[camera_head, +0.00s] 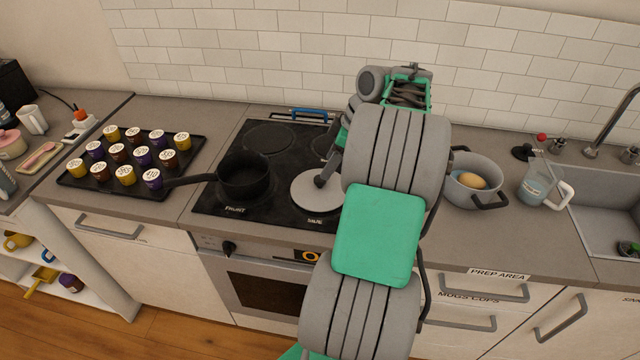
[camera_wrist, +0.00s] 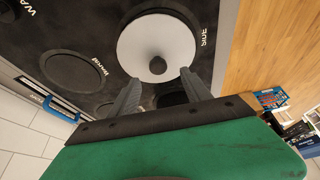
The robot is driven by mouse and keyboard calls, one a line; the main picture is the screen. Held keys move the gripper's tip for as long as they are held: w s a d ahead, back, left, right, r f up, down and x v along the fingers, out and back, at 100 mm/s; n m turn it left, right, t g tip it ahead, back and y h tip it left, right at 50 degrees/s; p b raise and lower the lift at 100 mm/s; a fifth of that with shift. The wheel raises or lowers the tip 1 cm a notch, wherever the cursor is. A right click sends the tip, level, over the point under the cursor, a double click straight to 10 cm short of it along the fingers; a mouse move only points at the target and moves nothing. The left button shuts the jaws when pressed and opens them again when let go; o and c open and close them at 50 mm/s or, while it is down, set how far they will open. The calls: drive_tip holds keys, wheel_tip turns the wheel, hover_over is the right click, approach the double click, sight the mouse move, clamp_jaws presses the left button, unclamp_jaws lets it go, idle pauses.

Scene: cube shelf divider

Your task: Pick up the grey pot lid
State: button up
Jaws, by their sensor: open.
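The grey pot lid (camera_head: 314,196) lies flat on the front right of the black stovetop, and my arm hides part of it. In the wrist view the lid (camera_wrist: 135,47) is a pale disc with a dark round knob (camera_wrist: 157,65) at its middle. My gripper (camera_wrist: 160,75) is open and empty, with its two fingertips on either side of the knob in that view. I cannot tell how far above the lid the fingers are. In the head view my gripper (camera_head: 322,180) is close to the lid and partly hidden.
A black pan (camera_head: 243,178) stands left of the lid on the stovetop (camera_head: 215,205). A dark tray (camera_head: 75,184) of labelled cups lies further left. A grey pot (camera_head: 487,166) and a clear jug (camera_head: 537,184) stand right of my arm, near the sink (camera_head: 600,215).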

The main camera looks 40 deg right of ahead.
sight(320, 185)
drive_tip(key=x, duration=0.6)
drive_tip(key=shift+w+d+f+p, duration=0.1)
drive_tip(key=shift+f+p, duration=0.25)
drive_tip(key=shift+p, duration=0.05)
drive_tip(key=shift+c, duration=0.5)
clamp_jaws()
